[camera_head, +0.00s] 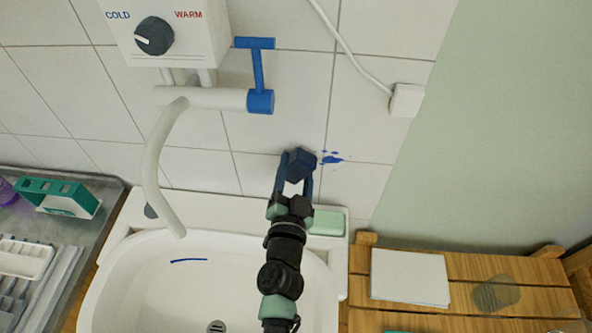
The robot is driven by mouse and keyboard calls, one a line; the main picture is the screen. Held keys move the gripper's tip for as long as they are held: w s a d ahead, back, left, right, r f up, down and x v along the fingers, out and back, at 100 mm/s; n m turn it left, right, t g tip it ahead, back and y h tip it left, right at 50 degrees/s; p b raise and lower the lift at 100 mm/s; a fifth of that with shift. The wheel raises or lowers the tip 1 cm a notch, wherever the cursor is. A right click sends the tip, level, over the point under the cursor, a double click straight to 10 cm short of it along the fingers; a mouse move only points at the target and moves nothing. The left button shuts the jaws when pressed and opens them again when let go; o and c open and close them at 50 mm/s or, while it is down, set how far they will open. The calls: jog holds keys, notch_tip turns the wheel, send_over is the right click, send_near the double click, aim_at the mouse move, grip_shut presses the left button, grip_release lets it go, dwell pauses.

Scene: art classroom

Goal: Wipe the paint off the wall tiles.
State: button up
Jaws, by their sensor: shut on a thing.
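Blue paint (332,158) marks the white wall tiles (281,92) as a small smear with spots around it, to the right of the tap and above the sink's back rim. My gripper (297,172) is shut on a dark blue block (300,165), which looks like a sponge or cloth. The block is just left of the paint and overlaps or nearly meets its left edge in the picture. I cannot tell whether it touches the tiles.
A white sink (130,285) with a thin blue line inside lies below. A water heater (170,35), white spout (152,160) and blue lever (258,75) are upper left. A green soap bar (327,222) sits on the rim. A wooden bench (470,265) holds paper (409,277).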

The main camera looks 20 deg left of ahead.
jog(key=shift+w+a, duration=0.15)
jog(key=shift+w, duration=0.25)
